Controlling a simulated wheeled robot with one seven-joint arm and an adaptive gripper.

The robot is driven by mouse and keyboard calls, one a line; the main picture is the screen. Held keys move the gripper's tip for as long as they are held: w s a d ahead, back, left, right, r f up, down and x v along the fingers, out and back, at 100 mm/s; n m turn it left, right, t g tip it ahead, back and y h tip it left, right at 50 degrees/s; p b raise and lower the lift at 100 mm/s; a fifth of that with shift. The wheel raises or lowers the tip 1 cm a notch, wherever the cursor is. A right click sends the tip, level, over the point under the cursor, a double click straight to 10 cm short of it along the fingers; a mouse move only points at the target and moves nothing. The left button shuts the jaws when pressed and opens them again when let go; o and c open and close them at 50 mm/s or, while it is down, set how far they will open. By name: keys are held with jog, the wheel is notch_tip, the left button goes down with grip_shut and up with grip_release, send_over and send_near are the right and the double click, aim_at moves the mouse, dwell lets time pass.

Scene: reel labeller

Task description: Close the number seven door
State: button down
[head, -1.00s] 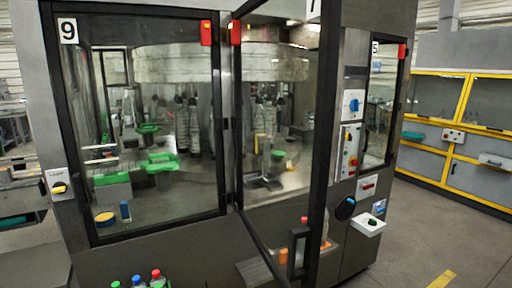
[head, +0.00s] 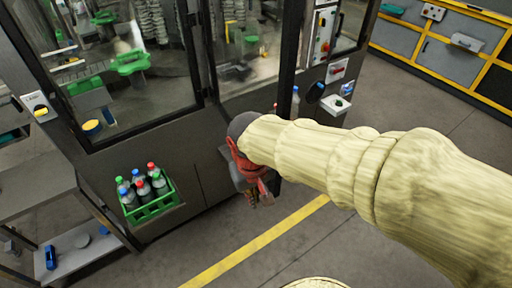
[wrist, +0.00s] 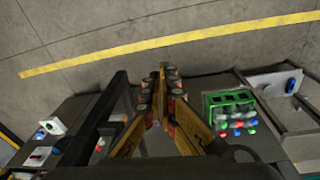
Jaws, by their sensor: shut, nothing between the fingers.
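The number seven door is the glazed, black-framed door (head: 294,50) right of the machine's middle post. It stands swung outward; its lower part is partly hidden behind my arm in the head view. In the wrist view its black frame (wrist: 97,115) runs along the left of my fingers. My gripper (head: 264,197) is low in front of the machine, on the crate side of the door frame. In the wrist view my gripper (wrist: 163,72) is shut and empty, its orange fingertips together. I cannot tell whether it touches the door. The door's number and handle are not clearly visible.
A green crate of bottles (head: 150,203) stands left of my gripper, beside a grey side table (head: 40,190). A control panel (head: 323,33) and a white box (head: 336,104) are right of the door. Floor with a yellow line (head: 255,243) is open in front.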

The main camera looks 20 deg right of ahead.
jog(key=w+a+r+m+h+p, duration=0.1)
jog(key=w+r+m+h+p, duration=0.15)
jog(key=w+m, duration=0.55)
jog(key=w+a+r+m+h+p, duration=0.1)
jog(key=w+m+p, duration=0.4)
jog(key=m, duration=0.4)
jog(key=w+d+f, duration=0.2)
jog(key=d+f, duration=0.5)
jog(key=f, duration=0.2)
jog(key=shift+d+f+g, duration=0.2)
jog(key=shift+d+g, duration=0.15)
jog(key=shift+g, duration=0.05)
jog(key=shift+d, duration=0.1)
